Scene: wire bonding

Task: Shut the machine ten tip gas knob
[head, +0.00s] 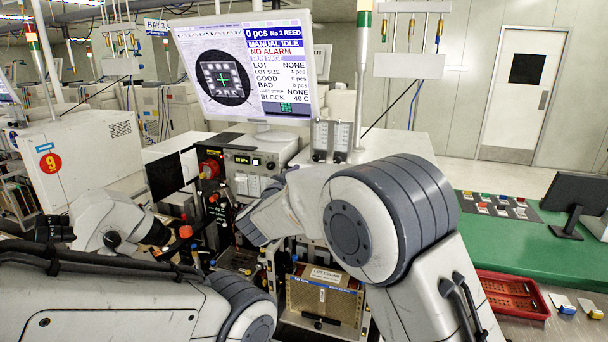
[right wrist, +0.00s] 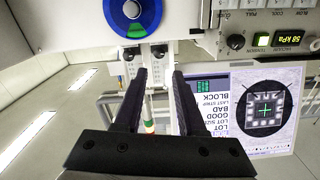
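Two pale flow-meter blocks stand side by side on the machine top, right of the monitor: a left one (head: 320,138) and a right one (head: 342,137), each with a small dark knob low on its front. Which one is the tip gas cannot be read. They also show upside down in the right wrist view as white blocks (right wrist: 132,55). My right gripper (right wrist: 161,72) is open, its two dark fingers pointing toward the blocks, apparently with nothing between them. In the head view my right arm hides its fingertips. My left gripper (head: 168,238) is by the machine's left side, its fingers unclear.
The monitor (head: 250,70) reads MANUAL IDLE. A control panel (head: 250,165) with buttons and a pressure display sits below it. A blue and green disc (right wrist: 137,12) is near the fingers. A red tray (head: 510,296) and green mat (head: 510,250) lie at right.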

